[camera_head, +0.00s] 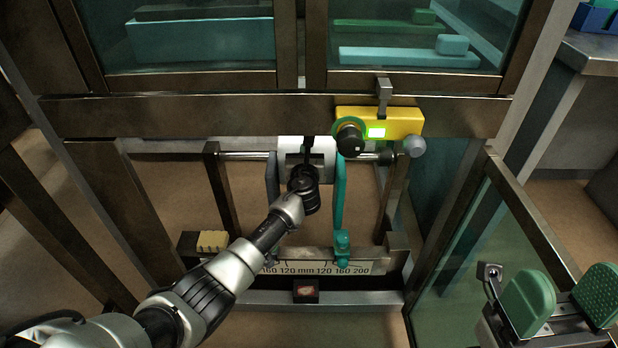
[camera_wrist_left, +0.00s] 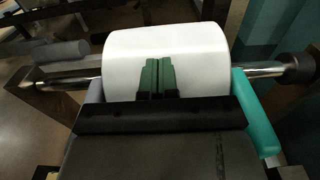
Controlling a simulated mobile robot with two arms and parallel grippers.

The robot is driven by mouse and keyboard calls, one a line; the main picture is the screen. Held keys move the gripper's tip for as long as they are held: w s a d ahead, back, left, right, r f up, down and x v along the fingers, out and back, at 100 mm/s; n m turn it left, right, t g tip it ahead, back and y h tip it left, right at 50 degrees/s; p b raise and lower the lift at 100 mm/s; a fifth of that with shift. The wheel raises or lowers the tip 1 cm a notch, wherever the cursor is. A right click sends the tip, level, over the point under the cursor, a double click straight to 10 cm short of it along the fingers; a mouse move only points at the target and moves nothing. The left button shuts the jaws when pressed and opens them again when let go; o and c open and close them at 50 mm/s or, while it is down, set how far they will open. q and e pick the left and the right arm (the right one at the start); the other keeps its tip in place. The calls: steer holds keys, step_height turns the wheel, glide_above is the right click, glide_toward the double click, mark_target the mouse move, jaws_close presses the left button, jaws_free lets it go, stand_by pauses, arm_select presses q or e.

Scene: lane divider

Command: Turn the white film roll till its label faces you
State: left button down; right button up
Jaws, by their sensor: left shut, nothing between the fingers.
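The white film roll (camera_head: 322,151) sits on a horizontal metal shaft between a grey arm and a teal arm, partly hidden behind my left gripper (camera_head: 308,157). In the left wrist view the roll (camera_wrist_left: 195,50) shows a plain white curved face with no label visible. The green fingers of my left gripper (camera_wrist_left: 158,78) are closed together and empty, in front of the roll's middle. I cannot tell whether they touch it. My right gripper (camera_head: 563,296) is at the lower right, away from the roll, its green pads wide apart with nothing between them.
A yellow box (camera_head: 412,123) with a lit green screen and a dark knob (camera_head: 350,139) sits just right of the roll. Below the roll is a scale bar (camera_head: 300,267) with numbers. A glass panel (camera_head: 480,240) stands at right. The teal arm (camera_head: 340,195) hangs close by.

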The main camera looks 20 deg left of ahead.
arm_select(q)
steer(key=r+p, duration=0.1)
steer(key=s+r+p, duration=0.1)
steer(key=r+p, duration=0.1)
steer(key=shift+s+d+r, duration=0.1)
steer(key=shift+s+d, duration=0.2)
steer(key=shift+d, duration=0.05)
stand_by(0.4)
